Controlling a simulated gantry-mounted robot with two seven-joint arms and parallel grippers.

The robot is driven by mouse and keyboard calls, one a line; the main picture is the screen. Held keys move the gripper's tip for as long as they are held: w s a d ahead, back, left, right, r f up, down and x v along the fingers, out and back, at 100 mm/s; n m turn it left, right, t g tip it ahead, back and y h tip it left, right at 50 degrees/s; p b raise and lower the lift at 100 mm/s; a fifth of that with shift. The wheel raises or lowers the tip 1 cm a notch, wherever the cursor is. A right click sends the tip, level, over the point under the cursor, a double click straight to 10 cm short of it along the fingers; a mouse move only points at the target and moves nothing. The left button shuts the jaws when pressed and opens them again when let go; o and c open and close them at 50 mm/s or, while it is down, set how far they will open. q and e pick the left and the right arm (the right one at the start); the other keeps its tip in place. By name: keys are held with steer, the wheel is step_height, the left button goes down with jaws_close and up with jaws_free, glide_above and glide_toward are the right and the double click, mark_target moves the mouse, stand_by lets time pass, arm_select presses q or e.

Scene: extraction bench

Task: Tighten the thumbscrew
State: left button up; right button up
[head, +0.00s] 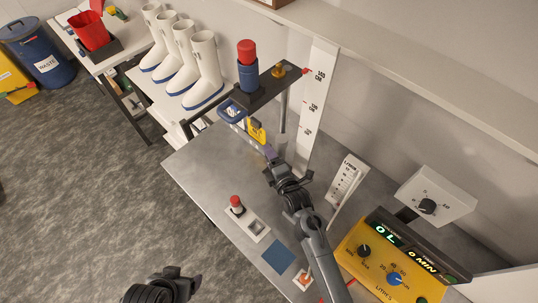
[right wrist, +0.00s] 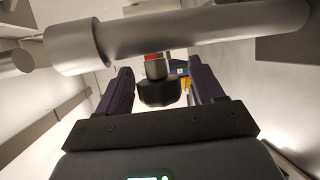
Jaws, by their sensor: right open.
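In the right wrist view a dark round knob (right wrist: 158,93), which looks like the thumbscrew, sits on a short silver stem below a thick grey bar (right wrist: 190,32). My right gripper (right wrist: 160,82) is open, with one finger on each side of the knob and a gap showing on both sides. In the head view the right gripper (head: 269,153) is near the stand's post (head: 283,108), beside a yellow part (head: 256,131). I cannot make out the knob there. My left gripper (head: 192,286) is at the bottom of the head view, away from the stand; its jaw opening is unclear.
A red and blue cylinder (head: 247,66) stands on the stand's dark arm. A height scale (head: 311,105) is behind. A yellow control box (head: 385,260) is at the lower right. A red button (head: 236,203) and a blue square (head: 278,257) are on the metal bench (head: 205,165).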

steer(key=shift+w+a, duration=0.2)
steer(key=shift+w, duration=0.35)
steer(key=shift+f, duration=0.1)
steer(key=c, duration=1)
steer(key=shift+o, duration=0.2)
steer(key=shift+f+b, duration=0.2)
steer(key=shift+b, duration=0.3)
steer(key=m+t+b, duration=0.1)
steer(key=t+b, duration=0.1)
steer(key=b, duration=0.2)
steer(key=m+t+y+b, duration=0.1)
steer(key=t+b, duration=0.1)
steer(key=b, duration=0.2)
steer(key=shift+r, duration=0.2)
steer(key=shift+r+t+y+b, duration=0.4)
steer(key=shift+b, duration=0.2)
